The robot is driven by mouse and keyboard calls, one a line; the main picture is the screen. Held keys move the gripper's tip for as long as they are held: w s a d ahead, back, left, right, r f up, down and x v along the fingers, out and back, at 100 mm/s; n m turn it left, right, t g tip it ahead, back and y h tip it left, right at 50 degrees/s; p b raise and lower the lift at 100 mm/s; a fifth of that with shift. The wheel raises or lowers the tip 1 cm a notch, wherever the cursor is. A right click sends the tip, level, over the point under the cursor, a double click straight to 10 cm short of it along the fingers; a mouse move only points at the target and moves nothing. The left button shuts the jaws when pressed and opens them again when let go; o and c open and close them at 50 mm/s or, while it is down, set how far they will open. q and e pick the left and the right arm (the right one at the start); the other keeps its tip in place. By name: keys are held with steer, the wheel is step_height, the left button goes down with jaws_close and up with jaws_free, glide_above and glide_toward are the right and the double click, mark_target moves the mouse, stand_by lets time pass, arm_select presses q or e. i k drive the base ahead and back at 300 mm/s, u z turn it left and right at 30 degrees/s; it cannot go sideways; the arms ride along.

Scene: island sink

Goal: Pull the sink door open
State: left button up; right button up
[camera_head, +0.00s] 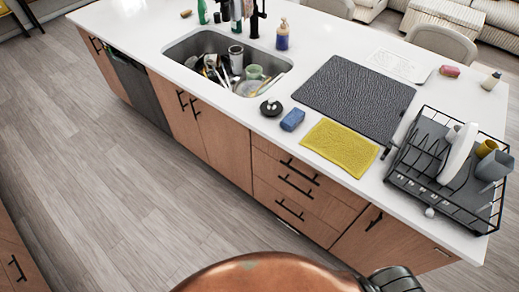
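The sink cabinet under the sink (207,42) has two wooden doors side by side in the island's front. The left sink door (172,118) and the right sink door (226,150) both look shut. Each has a black vertical bar handle near the seam between them: the left handle (181,100) and the right handle (195,107). Neither gripper is clearly in view.
A dark dishwasher front (138,88) is left of the sink doors; drawers (298,194) are to the right. The grey plank floor (110,190) before the doors is clear. A dish rack (440,200) stands on the counter's right end. Another cabinet (15,262) is at lower left.

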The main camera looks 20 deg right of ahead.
mark_target(227, 142)
steer(key=u, duration=0.4)
steer(key=i, duration=0.85)
steer(key=u, duration=0.05)
